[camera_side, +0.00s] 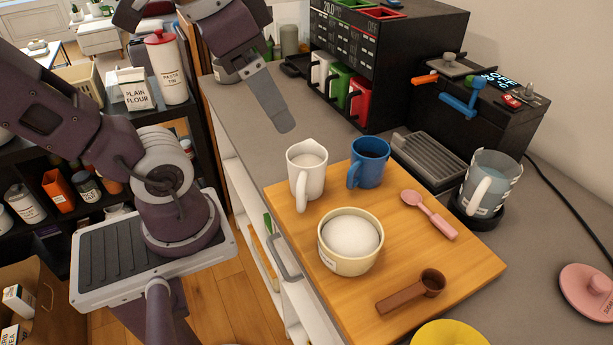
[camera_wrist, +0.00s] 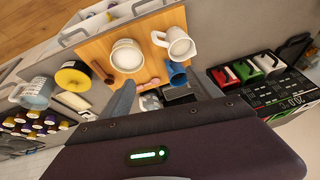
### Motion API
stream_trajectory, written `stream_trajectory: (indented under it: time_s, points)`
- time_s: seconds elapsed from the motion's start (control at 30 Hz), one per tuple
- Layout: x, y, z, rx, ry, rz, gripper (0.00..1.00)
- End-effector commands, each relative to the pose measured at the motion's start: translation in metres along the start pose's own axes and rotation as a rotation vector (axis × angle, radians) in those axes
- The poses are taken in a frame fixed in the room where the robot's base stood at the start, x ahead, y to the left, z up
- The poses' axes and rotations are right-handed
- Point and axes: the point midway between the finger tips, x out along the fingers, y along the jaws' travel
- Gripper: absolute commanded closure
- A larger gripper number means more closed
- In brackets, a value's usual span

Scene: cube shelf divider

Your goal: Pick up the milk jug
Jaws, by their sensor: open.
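The white milk jug (camera_side: 307,169) stands upright on the wooden board, with its handle toward the front left. In the wrist view the jug (camera_wrist: 181,43) is near the top, right of centre. My gripper (camera_side: 283,125) hangs in the air above the counter, behind the jug and apart from it. In the side view one finger shows clearly. In the wrist view a grey finger (camera_wrist: 122,102) points toward the board, with no object held. The jug's handle (camera_wrist: 159,39) is unobstructed in that view.
A blue mug (camera_side: 370,163) stands close right of the jug. A cream bowl (camera_side: 345,263) with white contents stands in front. A pink spoon (camera_side: 430,214) and brown scoop (camera_side: 404,293) share the board (camera_side: 465,277). The black machine (camera_side: 420,50) stands behind.

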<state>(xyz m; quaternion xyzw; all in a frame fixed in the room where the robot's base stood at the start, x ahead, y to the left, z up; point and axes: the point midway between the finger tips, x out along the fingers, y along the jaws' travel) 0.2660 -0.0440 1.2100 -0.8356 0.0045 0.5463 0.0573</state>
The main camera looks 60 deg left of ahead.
Motion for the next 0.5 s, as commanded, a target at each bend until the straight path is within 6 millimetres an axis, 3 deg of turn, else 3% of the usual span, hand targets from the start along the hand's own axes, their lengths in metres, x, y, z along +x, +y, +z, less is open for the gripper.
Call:
stream_trajectory:
  time_s: [0.23,0.5]
  points:
    - [0.013,-0.013,-0.023,0.238,-0.213,-0.004,0.28]
    - [0.025,-0.035,-0.045,0.48,-0.366,0.166,0.28]
